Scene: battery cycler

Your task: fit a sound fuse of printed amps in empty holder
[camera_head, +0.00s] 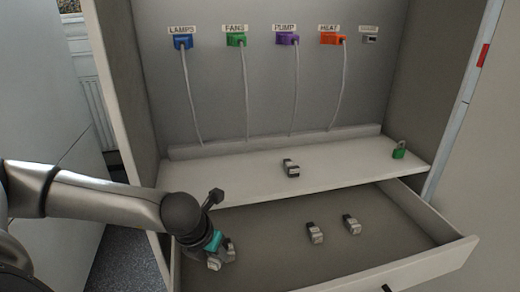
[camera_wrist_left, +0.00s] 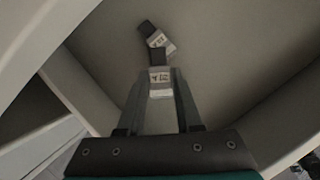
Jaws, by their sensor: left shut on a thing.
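My left gripper (camera_head: 221,257) is low in the left part of the open drawer. In the left wrist view its fingers (camera_wrist_left: 159,92) are shut on a dark and light-grey fuse (camera_wrist_left: 160,81) with a printed label too small to read surely. Another fuse (camera_wrist_left: 157,39) lies just beyond it. In the head view two fuses, one (camera_head: 314,233) and another (camera_head: 351,224), lie in the drawer, and a third fuse (camera_head: 291,168) is on the shelf. A grey holder (camera_head: 369,39) is at the panel's right end, without a cable.
The panel carries blue (camera_head: 183,42), green (camera_head: 236,39), purple (camera_head: 287,38) and orange (camera_head: 333,38) plugs with hanging cables. A green padlock (camera_head: 399,150) stands at the shelf's right end. The shelf (camera_head: 230,175) overhangs the back of the drawer (camera_head: 405,262).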

